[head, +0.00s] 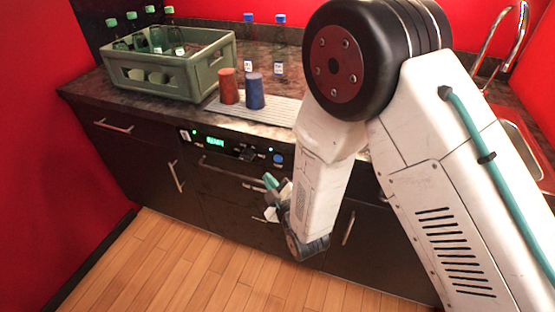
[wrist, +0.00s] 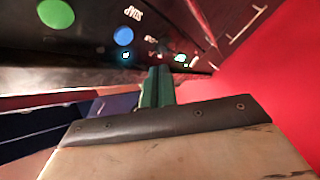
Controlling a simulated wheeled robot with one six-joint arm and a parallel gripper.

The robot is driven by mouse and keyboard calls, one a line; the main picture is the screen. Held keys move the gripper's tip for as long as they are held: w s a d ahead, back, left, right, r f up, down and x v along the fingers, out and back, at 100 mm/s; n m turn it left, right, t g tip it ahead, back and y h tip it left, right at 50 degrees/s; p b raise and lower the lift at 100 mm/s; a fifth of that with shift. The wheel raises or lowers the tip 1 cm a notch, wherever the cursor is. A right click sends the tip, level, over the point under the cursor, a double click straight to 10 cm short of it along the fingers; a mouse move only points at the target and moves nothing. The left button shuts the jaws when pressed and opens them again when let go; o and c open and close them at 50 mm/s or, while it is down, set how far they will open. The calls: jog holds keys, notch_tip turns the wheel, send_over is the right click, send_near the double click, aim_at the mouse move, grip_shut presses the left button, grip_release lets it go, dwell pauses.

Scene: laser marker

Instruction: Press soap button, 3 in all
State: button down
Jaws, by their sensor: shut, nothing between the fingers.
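The dark control panel (head: 228,147) is on the front of the counter, with a lit green display (head: 214,142). A round blue button (head: 278,159) is at its right part. In the wrist view, the blue button (wrist: 123,36) is beside an upside-down label that reads SOAP (wrist: 133,13), with a small lit cyan light (wrist: 125,55) by it. A green button (wrist: 55,13) is farther left there. My gripper (head: 270,182) is shut and empty, just below the blue button in the head view. Its green fingers (wrist: 158,72) point toward the panel; whether they touch it cannot be told.
A green bottle crate (head: 185,82) stands on the counter. A red cup (head: 228,86) and a blue cup (head: 254,92) stand on a ribbed mat (head: 283,110). A drawer handle (head: 232,172) sticks out below the panel. The wooden floor (head: 180,270) in front is clear.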

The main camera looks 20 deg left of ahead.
aim_at(278, 159)
dwell(0.6)
jog(key=s+m, duration=0.1)
jog(key=m, duration=0.4)
jog(key=s+m, duration=0.1)
jog(key=m, duration=0.5)
jog(key=s+m, duration=0.1)
jog(key=m, duration=0.5)
jog(key=shift+s+a+r+g, duration=0.2)
jog(key=shift+s+g, duration=0.1)
jog(key=shift+s, duration=0.1)
jog(key=w, duration=0.8)
jog(key=shift+w+d, duration=0.35)
jog(key=shift+w, duration=0.05)
jog(key=shift+w, duration=0.15)
dwell(0.9)
jog(key=shift+w, duration=0.25)
